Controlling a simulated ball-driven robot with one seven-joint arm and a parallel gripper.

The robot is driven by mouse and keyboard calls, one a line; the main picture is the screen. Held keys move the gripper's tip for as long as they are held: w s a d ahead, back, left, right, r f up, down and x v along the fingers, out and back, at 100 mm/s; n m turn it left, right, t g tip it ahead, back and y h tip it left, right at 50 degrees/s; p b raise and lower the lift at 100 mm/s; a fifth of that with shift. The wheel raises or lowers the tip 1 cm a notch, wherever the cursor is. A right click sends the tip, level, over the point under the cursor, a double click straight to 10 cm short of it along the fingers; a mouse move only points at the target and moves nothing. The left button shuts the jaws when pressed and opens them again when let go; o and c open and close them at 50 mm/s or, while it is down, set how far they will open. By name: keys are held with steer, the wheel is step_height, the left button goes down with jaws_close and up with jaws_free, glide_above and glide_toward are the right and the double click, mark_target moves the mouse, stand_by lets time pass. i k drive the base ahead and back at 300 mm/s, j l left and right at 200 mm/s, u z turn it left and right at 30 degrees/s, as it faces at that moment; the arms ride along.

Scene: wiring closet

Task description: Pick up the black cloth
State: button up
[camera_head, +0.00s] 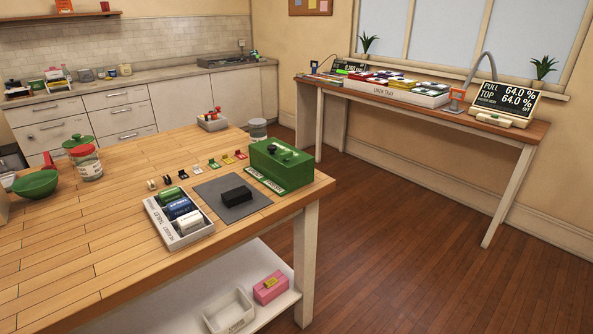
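A tray labelled "LINEN TRAY" (422,101) stands on the long side table under the window. It holds several flat folded pieces in red, white, green and dark tones; at this size I cannot tell for sure which of them is a black cloth. A small black block-like item (236,196) lies on a grey mat on the near wooden table. Its material is not clear, and it could be a folded cloth. My gripper is not in view.
A green box (282,163) stands beside the mat, and a white tray (179,243) with rolled items lies to its left. The near table (110,220) has much bare top at left. A display board (506,98) stands right of the linen tray. The floor (400,240) between the tables is clear.

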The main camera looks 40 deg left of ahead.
mark_target(238, 195)
steer(key=i+l+u, duration=0.1)
steer(key=i+u, duration=0.3)
steer(key=i+l+u, duration=0.55)
steer(key=u, duration=0.2)
steer(key=i+l+u, duration=0.25)
steer(key=u, duration=0.2)
steer(key=i+l+u, duration=0.4)
steer(key=k, duration=0.1)
